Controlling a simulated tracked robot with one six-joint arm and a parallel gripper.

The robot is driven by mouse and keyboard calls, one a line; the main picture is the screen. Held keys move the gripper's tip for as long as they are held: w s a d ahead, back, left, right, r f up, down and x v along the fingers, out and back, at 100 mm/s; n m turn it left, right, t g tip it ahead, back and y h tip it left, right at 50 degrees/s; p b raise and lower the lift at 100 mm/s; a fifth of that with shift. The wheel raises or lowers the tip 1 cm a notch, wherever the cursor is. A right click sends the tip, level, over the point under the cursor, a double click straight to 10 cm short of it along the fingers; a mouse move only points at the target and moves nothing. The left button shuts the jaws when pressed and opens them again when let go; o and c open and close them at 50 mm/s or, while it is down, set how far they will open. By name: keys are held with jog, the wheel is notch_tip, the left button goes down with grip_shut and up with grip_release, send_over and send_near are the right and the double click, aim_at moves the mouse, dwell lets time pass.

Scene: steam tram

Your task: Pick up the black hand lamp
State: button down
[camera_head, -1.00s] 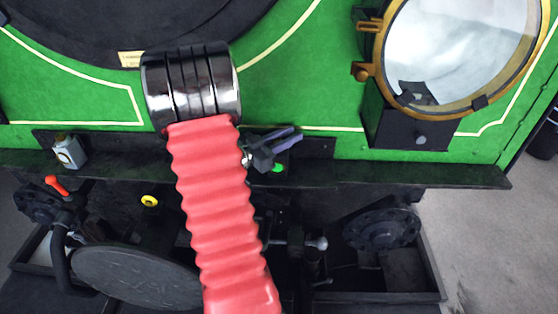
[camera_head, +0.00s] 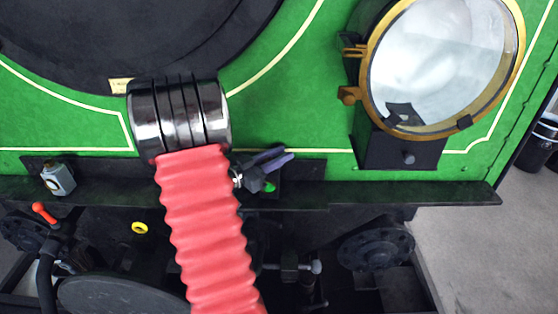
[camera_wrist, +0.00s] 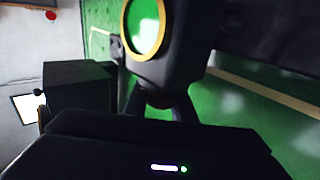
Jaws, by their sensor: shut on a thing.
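The black hand lamp (camera_wrist: 184,62) shows in the wrist view, with a brass-rimmed round lens that looks green inside. It stands between the fingers of my gripper (camera_wrist: 160,104), which is shut on it near its lower part. In the head view my gripper (camera_head: 264,172) is just right of the arm's red sleeve, in front of the green tram front and above the dark ledge. I cannot make out the hand lamp there; my arm and gripper crowd that spot.
A large brass-rimmed headlamp (camera_head: 445,65) stands on the ledge (camera_head: 400,194) at right. Below are a round buffer (camera_head: 125,295), a red-handled hose tap (camera_head: 44,212) and a coupling. Open floor (camera_head: 470,250) lies at right.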

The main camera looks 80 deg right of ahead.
notch_tip(320, 180, up, 9)
jog(key=shift+f, duration=0.1)
dwell(0.3)
dwell(0.9)
